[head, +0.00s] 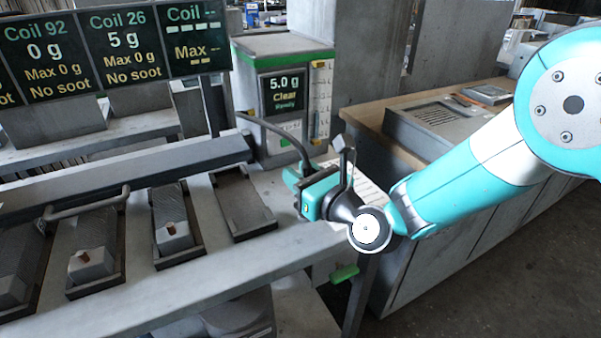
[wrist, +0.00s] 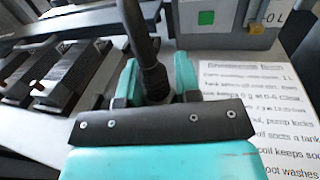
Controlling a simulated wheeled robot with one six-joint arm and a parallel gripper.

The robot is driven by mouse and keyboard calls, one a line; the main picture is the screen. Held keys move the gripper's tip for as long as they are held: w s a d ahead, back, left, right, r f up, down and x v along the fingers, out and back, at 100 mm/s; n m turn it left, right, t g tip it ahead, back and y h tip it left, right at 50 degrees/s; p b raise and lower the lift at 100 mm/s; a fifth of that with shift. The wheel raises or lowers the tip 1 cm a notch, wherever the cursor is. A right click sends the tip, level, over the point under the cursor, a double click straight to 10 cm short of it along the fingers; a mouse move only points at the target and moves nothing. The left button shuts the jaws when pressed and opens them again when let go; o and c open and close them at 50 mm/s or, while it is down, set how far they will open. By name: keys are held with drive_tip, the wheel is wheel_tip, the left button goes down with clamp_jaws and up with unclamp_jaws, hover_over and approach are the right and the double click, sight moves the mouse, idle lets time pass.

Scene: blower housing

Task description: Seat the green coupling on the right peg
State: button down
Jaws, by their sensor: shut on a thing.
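My gripper (head: 300,188) is over the right end of the grey bench, left of the paper sheet. In the wrist view its two teal fingers (wrist: 156,78) are closed around the lower end of a black hose (wrist: 136,25). The hose (head: 272,127) arcs from the grey box down to my gripper in the head view. No green coupling can be made out on the hose; that end is hidden between the fingers. I cannot pick out the right peg for certain. Short brown stubs (head: 170,228) stand on grey blocks in the trays.
The rightmost tray (head: 240,203) looks empty. Coil display panels (head: 121,45) hang at upper left. A printed sheet (wrist: 255,110) lies right of my gripper. A green piece (head: 344,273) sits below the bench edge.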

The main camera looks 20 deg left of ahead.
drive_tip(key=shift+f+b, duration=0.45)
drive_tip(key=shift+f, duration=0.25)
drive_tip(key=c, duration=0.7)
unclamp_jaws()
drive_tip(key=shift+c, duration=0.2)
drive_tip(key=b+v, duration=1.1)
drive_tip(key=v, duration=0.6)
drive_tip(key=shift+d+b, duration=0.2)
drive_tip(key=shift+b, duration=0.15)
